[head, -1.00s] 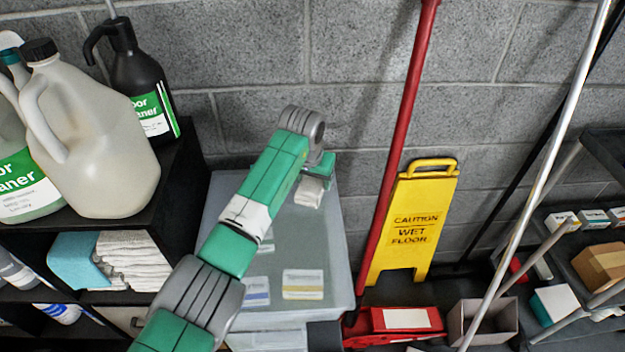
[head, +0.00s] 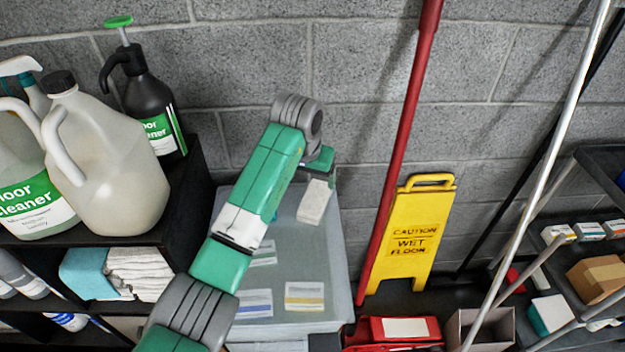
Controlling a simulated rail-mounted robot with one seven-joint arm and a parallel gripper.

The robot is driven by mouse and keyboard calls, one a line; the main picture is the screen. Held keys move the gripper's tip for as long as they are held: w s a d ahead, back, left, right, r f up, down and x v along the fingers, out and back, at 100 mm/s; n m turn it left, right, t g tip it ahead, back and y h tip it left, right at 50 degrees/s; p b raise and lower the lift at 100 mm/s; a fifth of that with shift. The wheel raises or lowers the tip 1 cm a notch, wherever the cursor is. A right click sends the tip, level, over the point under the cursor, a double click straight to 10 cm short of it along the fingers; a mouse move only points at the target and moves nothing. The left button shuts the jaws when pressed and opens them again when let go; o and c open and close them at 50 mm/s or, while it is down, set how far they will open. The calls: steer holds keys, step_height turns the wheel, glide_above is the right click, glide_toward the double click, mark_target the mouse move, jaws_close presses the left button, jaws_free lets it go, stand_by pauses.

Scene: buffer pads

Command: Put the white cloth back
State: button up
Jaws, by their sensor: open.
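My arm reaches up from the bottom, and my gripper (head: 319,168) is at its far end, over the back of a pale translucent bin. The jaws are open; the fingertips are small and mostly hidden by the arm. A small whitish block-like piece (head: 314,203) shows just below my gripper; it may be a folded white cloth, and I cannot tell whether it touches the jaws or the lid. A stack of folded white cloths (head: 138,272) lies on the shelf at left, beside a folded teal cloth (head: 84,272).
The bin lid (head: 325,255) has labels under it. A black shelf (head: 185,200) at left carries jugs (head: 105,165) and a dark spray bottle (head: 145,90). A red mop handle (head: 402,150), yellow sign (head: 415,225), white pole (head: 560,120) and cart stand right.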

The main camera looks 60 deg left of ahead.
steer(key=shift+v, duration=0.9)
steer(key=w+d+r+m+t+y, duration=0.1)
steer(key=w+d+r+m+t, duration=0.2)
steer(key=w+d, duration=0.6)
steer(key=w+d+r+m+t, duration=0.2)
steer(key=w+d+r+t, duration=0.3)
steer(key=d+r, duration=0.5)
steer(key=w+d+r+m+t, duration=0.1)
steer(key=w+d+r+t, duration=0.45)
steer(key=d, duration=0.85)
steer(key=s+d+r+m+t+h, duration=0.1)
steer(key=s+d+r+t, duration=0.1)
steer(key=s+d+r, duration=0.35)
steer(key=s+d+r+m+t+h, duration=0.1)
steer(key=s+d+r+t, duration=0.2)
steer(key=d+r, duration=0.45)
steer(key=s+d+r+m+t+h, duration=0.1)
steer(key=s+d+r+t, duration=0.3)
steer(key=s, duration=0.8)
step_height(320, 180, up, 2)
steer(key=shift+s+d+r+h, duration=0.2)
steer(key=shift+d+h, duration=0.2)
steer(key=shift+d, duration=0.7)
